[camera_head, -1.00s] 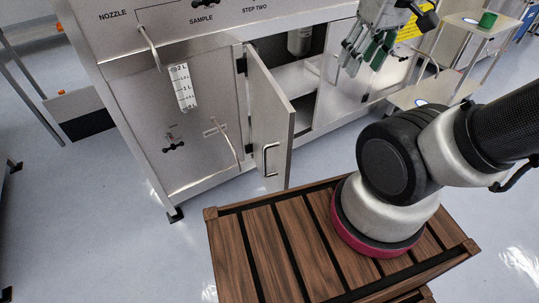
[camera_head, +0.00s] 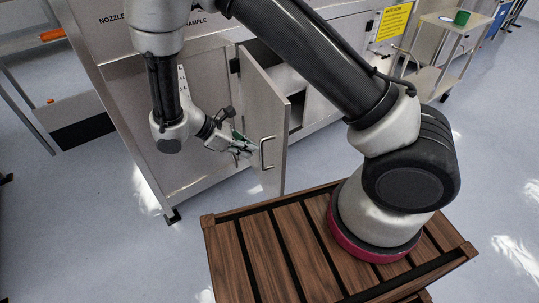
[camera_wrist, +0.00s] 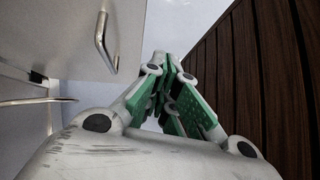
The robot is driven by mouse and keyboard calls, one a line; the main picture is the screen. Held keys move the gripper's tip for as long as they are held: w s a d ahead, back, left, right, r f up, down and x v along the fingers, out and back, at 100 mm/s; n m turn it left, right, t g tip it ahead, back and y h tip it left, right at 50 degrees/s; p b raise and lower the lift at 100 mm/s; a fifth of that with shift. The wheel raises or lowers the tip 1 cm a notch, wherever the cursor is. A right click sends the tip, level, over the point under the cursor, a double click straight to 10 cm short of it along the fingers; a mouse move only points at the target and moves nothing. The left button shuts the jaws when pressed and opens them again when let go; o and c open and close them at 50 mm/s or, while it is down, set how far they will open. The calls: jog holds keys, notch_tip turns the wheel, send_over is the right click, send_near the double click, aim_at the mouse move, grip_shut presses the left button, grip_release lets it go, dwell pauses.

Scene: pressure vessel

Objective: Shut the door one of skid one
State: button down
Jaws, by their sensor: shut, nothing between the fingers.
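The skid's metal cabinet door (camera_head: 265,125) stands open in the head view, swung out from its hinges on the left. Its bar handle (camera_head: 266,153) is on the face turned to the right. My gripper (camera_head: 246,150) is shut and empty on the left side of the door, close to its outer part; I cannot tell whether it touches. In the wrist view my gripper's green-padded fingers (camera_wrist: 166,75) are together, and a metal handle (camera_wrist: 104,42) on a pale panel shows at upper left.
The slatted wooden deck (camera_head: 255,240) lies in front of the skid. A wheeled cart (camera_head: 430,80) with a green cup (camera_head: 462,18) stands at the back right. Grey floor is clear at left.

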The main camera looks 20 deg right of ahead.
jog(key=w+a+n+t, duration=0.2)
jog(key=w+a, duration=0.1)
send_near(280, 155)
notch_tip(280, 155, down, 3)
jog(key=d, duration=0.2)
jog(key=shift+w+d+f+g, duration=0.2)
jog(key=shift+w+d+g, duration=0.15)
jog(key=shift+d, duration=0.2)
